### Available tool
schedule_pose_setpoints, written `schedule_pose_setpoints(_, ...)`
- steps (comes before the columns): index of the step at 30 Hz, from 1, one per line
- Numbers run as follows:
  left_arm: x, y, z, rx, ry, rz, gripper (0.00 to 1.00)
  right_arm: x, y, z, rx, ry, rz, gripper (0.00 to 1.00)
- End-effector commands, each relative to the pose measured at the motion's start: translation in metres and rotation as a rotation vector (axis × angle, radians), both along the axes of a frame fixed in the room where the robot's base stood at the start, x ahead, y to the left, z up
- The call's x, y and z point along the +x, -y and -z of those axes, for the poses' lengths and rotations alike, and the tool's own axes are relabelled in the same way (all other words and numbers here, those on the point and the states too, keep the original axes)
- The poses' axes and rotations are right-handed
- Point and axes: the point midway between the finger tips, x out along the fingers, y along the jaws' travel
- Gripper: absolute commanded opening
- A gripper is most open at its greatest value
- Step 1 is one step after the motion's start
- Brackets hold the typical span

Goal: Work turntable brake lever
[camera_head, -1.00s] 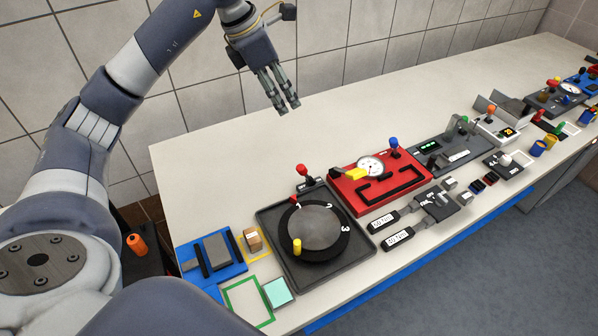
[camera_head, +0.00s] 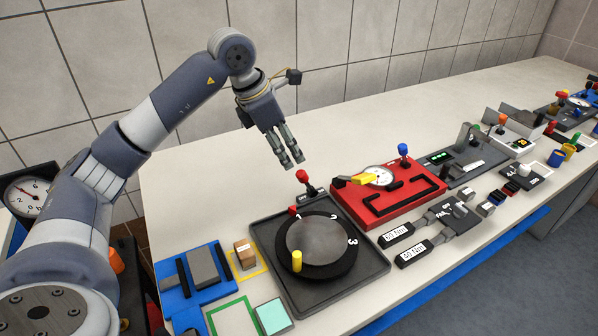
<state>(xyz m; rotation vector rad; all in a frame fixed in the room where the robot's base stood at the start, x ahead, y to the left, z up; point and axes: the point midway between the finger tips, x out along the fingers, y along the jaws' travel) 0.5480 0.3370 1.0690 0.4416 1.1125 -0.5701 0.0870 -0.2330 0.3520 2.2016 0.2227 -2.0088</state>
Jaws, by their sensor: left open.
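The turntable is a dark disc (camera_head: 315,244) with a grey centre, numbers on its rim and a yellow peg (camera_head: 297,261) at its front left. It sits on a dark square base (camera_head: 357,284). The brake lever (camera_head: 304,182) has a red knob on a dark stem and stands at the back edge of that base. My left gripper (camera_head: 293,163) points down, above and slightly behind the red knob, with its fingers a little apart and nothing between them. It appears not to touch the lever. My right gripper is not in view.
A red panel (camera_head: 375,208) with a dial and a blue-knobbed lever (camera_head: 403,150) stands right of the turntable. A blue fixture (camera_head: 190,281) and a wooden block (camera_head: 244,253) lie to the left. The bench (camera_head: 200,190) behind the turntable is clear.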

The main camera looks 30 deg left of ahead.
Motion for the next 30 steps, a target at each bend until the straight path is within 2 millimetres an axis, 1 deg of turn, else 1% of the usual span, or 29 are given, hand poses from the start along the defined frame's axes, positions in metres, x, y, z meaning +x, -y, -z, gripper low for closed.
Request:
schedule_pose_setpoints(1, 0.003, 0.003, 0.01, -0.002, -0.005, 0.002, 0.41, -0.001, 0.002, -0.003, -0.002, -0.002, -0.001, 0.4)
schedule_pose_setpoints(6, 0.014, 0.009, 0.04, -0.001, -0.006, -0.001, 0.41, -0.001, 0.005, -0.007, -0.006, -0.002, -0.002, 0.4)
schedule_pose_setpoints(12, 0.023, 0.015, 0.065, -0.002, -0.003, 0.0, 0.41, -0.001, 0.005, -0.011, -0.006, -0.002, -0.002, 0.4)
schedule_pose_setpoints(16, 0.026, 0.016, 0.072, 0.0, -0.001, 0.0, 0.41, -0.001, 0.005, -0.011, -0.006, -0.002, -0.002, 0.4)
schedule_pose_setpoints(24, 0.026, 0.017, 0.074, 0.0, 0.0, 0.0, 0.41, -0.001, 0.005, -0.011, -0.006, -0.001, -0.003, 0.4)
schedule_pose_setpoints(25, 0.026, 0.017, 0.074, 0.0, 0.0, 0.0, 0.39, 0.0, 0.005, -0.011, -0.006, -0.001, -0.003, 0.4)
schedule_pose_setpoints(26, 0.026, 0.017, 0.074, 0.0, 0.0, 0.0, 0.32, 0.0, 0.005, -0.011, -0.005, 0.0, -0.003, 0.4)
schedule_pose_setpoints(27, 0.026, 0.017, 0.074, 0.0, 0.0, 0.0, 0.23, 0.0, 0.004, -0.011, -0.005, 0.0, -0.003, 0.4)
schedule_pose_setpoints(29, 0.026, 0.017, 0.074, -0.001, -0.001, 0.0, 0.09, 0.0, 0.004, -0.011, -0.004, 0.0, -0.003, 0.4)
schedule_pose_setpoints(30, 0.026, 0.017, 0.074, 0.0, 0.0, 0.0, 0.0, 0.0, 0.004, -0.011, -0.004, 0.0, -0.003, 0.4)
